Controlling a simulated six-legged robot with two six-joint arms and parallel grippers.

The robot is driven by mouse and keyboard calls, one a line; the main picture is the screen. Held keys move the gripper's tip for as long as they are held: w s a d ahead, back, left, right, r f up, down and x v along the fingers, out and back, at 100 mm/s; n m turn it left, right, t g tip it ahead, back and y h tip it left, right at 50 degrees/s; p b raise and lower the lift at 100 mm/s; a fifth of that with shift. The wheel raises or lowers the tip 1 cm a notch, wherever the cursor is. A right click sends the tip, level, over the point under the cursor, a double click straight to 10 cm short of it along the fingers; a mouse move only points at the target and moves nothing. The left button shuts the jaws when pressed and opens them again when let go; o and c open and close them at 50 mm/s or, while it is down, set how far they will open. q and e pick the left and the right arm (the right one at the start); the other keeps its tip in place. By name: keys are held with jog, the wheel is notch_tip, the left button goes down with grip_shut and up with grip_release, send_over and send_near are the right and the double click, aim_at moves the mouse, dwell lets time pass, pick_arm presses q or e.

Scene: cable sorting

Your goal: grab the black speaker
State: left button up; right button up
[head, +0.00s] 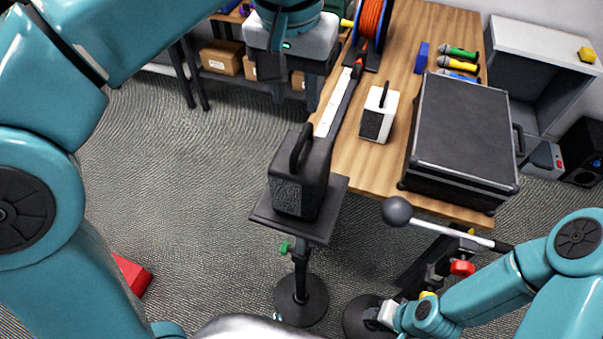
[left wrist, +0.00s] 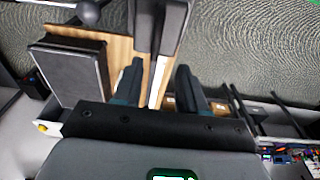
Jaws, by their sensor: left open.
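The black speaker (head: 300,190), a box with a mesh front and a top handle, stands upright on a small dark stand (head: 325,232) at the table's near left corner. My left gripper (head: 293,95) is open and empty, above and beyond the speaker in the head view, apart from it. In the left wrist view a dark shape (left wrist: 160,25), likely this speaker, lies beyond the two spread fingers (left wrist: 160,85). My right gripper (head: 385,315) is low at the bottom right, away from the speaker; its fingers are too unclear to read.
A white speaker (head: 379,115) and a large black case (head: 463,135) stand on the wooden table (head: 405,60). An orange cable reel (head: 371,22) and microphones (head: 459,65) are farther back. Another black box (head: 583,150) is at far right.

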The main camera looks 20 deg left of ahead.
pick_arm(q)
send_over(302, 137)
jog(key=f, duration=0.5)
jog(key=shift+s+b, duration=0.25)
jog(key=shift+b, duration=0.05)
jog(key=shift+w+a+f, duration=0.1)
jog(key=shift+a+f, duration=0.1)
jog(key=shift+f, duration=0.35)
jog(key=f, duration=0.4)
jog(key=shift+w+d+f, duration=0.1)
jog(key=shift+d+f, duration=0.15)
jog(key=shift+w+a+f, duration=0.1)
jog(key=c, duration=0.6)
grip_shut()
